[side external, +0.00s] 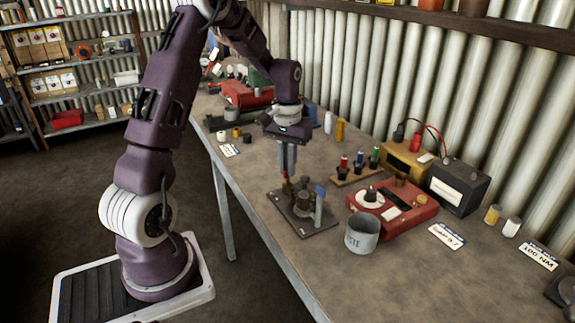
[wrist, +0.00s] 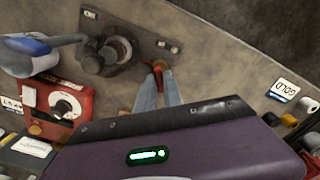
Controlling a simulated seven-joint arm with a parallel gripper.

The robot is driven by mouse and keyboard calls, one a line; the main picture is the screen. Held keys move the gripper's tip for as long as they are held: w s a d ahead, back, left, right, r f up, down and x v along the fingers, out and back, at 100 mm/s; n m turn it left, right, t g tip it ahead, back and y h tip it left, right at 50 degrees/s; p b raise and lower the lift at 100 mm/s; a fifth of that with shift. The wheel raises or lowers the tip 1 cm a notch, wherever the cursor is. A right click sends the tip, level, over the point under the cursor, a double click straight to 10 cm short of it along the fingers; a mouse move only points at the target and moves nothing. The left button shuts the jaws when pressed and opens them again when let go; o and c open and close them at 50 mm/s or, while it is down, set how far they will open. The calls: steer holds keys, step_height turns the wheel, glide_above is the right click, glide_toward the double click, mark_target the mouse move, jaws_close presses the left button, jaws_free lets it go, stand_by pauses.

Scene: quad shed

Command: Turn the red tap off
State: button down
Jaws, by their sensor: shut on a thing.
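The red tap (wrist: 158,66) is a small red handle on a dark plate (wrist: 147,29) that carries a round grey fitting (wrist: 112,55). My gripper (wrist: 158,82) points down over the plate and its fingers are shut on the red tap's handle. In the side external view, my gripper (side external: 287,174) reaches down to the left part of the plate (side external: 318,230), where a bit of the red tap (side external: 286,187) shows at the fingertips. The fingers hide part of the handle, so its exact angle is hard to tell.
A grey metal cup (side external: 361,236) and a red device with a dial (side external: 405,216) stand right of the plate. The bench front left of the plate is clear.

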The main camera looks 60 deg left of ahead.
steer(key=m, duration=0.7)
stand_by(0.6)
steer(key=c, duration=1.5)
jaws_free()
steer(key=shift+r, duration=0.1)
step_height(320, 180, up, 6)
steer(key=shift+r, duration=0.5)
